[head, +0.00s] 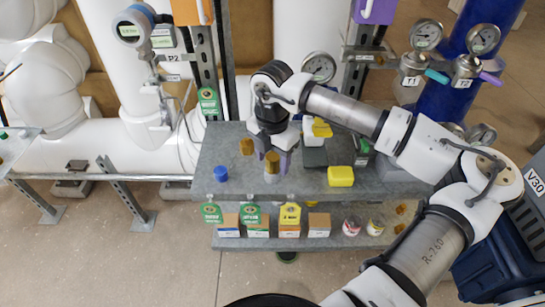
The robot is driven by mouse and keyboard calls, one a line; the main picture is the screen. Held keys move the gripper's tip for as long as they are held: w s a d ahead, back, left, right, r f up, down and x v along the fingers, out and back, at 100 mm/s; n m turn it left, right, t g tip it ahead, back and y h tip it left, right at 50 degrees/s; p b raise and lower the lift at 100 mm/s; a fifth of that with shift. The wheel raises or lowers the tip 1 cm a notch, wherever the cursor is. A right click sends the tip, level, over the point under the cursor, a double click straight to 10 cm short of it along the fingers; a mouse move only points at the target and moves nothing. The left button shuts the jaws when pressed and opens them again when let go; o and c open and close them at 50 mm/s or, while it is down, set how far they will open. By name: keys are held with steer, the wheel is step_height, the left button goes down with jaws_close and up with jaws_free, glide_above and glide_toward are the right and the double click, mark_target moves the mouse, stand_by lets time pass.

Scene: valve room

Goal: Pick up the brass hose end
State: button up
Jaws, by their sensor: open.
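Two small brass-coloured pieces stand on the grey shelf top (212,155) in the head view. One brass piece (272,163) is right at my gripper (272,158), apparently between its two fingers. The other brass piece (246,146) stands a little to the left, just outside the fingers. The picture is too small to tell for sure which one is the hose end. My gripper points down and is open. Its dark body and fingers hide part of the shelf behind, and I cannot tell whether they touch the brass.
A blue cap (221,173) lies left of my gripper. A yellow block (340,176), a dark grey box (314,156) and another yellow item (321,128) stand to the right. Pipes and gauges (319,67) rise behind.

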mark_target(273, 156)
steer(key=shift+f, duration=0.3)
steer(key=c, duration=1)
steer(key=shift+r, duration=0.15)
step_height(273, 156, up, 20)
steer(key=b, duration=0.3)
steer(key=shift+b, duration=0.35)
steer(key=o, duration=0.3)
steer(key=shift+c, duration=1.2)
